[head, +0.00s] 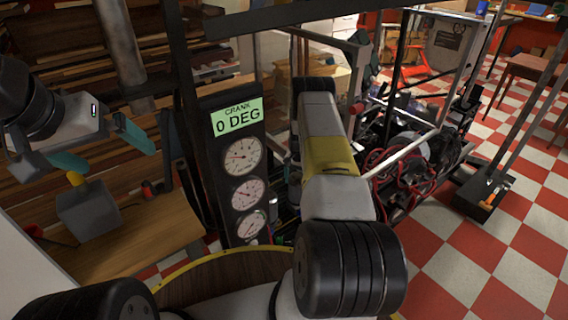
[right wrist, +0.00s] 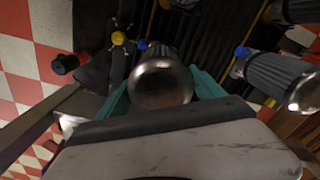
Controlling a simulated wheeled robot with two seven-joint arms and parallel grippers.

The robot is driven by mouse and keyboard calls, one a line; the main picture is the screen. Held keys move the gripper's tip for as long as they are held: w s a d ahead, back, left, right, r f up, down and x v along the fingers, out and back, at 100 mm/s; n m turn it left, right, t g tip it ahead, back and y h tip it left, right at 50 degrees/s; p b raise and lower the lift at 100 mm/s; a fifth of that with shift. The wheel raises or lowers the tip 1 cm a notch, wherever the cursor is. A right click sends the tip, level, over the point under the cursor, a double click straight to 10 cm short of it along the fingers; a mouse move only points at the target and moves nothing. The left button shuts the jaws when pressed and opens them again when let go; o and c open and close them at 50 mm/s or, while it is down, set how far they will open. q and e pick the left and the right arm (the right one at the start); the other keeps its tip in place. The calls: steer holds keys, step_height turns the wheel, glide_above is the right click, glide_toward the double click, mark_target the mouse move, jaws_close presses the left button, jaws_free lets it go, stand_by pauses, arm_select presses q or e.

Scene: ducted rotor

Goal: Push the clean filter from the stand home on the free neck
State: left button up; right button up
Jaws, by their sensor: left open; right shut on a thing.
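In the right wrist view my right gripper (right wrist: 160,95) has its teal fingers shut on a filter (right wrist: 160,84). The filter's round shiny metal end faces the camera, and dark ribs show just beyond it. The filter's far end is hidden, so I cannot tell whether it touches a neck. In the head view my right forearm hides that gripper and filter. My left gripper (head: 121,160) is open and empty at the left, above a bench. A grey block with a yellow peg, apparently the stand (head: 88,211), is below it; no filter shows on it.
Another ribbed filter (right wrist: 275,73) with a shiny end is to the right in the wrist view. A yellow-hubbed knob (right wrist: 119,38) is at upper left. A dark gauge panel (head: 240,170) reading "CRANK 0 DEG" stands left of my right arm. The checkered floor at right is largely open.

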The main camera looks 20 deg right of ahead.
steer(key=shift+f, duration=0.55)
steer(key=o, duration=1.3)
steer(key=shift+o, duration=0.2)
step_height(320, 180, up, 8)
steer(key=shift+f, duration=0.2)
steer(key=shift+s+r, duration=0.1)
